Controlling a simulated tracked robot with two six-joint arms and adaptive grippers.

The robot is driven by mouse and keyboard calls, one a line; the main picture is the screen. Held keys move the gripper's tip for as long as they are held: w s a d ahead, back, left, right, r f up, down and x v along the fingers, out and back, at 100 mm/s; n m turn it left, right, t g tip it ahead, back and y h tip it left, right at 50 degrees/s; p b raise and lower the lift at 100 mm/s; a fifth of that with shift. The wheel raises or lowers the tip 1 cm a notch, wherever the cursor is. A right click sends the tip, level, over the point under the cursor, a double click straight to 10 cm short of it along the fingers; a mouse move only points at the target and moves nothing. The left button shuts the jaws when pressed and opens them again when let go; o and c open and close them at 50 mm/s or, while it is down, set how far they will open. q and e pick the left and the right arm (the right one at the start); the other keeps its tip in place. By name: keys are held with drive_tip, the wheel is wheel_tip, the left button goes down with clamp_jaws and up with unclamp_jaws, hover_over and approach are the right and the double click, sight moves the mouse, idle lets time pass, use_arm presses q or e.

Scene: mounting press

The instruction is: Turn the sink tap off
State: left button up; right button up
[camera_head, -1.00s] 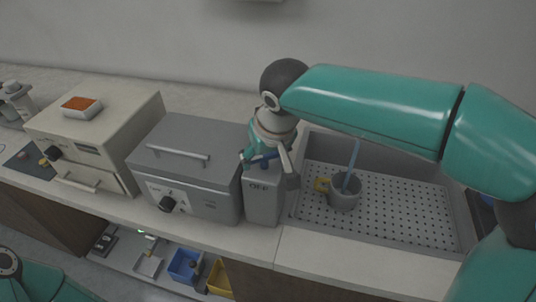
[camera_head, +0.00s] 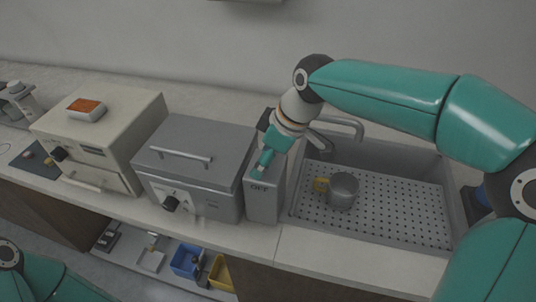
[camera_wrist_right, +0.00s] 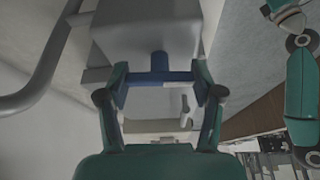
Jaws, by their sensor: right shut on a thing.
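The grey tap spout (camera_head: 342,124) arches over the sink, and no water stream shows below it. A grey box (camera_head: 264,203) with a label that seems to read OFF stands left of the sink. My right gripper (camera_head: 263,163) is at the top of this box. In the right wrist view, the right gripper (camera_wrist_right: 160,88) is shut on the blue tap handle (camera_wrist_right: 158,70), a T-shaped bar lying between its fingers. The handle is mostly hidden by the gripper in the head view. My left gripper is not in view; only part of the left arm shows at the lower left.
A grey mug (camera_head: 343,191) with a yellow handle stands on the perforated sink floor (camera_head: 398,211). A grey machine (camera_head: 193,168) and a cream machine (camera_head: 101,137) stand to the left. Blue (camera_head: 185,262) and yellow (camera_head: 220,275) bins sit on the lower shelf.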

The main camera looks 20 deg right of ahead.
drive_tip(key=shift+s+f+n, duration=0.1)
drive_tip(key=shift+f+n, duration=0.05)
drive_tip(key=shift+n, duration=0.35)
drive_tip(key=o, duration=1.2)
drive_tip(key=shift+c, duration=0.2)
drive_tip(key=shift+d+r, duration=0.2)
drive_tip(key=shift+r, duration=0.45)
drive_tip(key=v, duration=1)
drive_tip(key=shift+d+r, duration=0.2)
drive_tip(key=shift+r, duration=0.15)
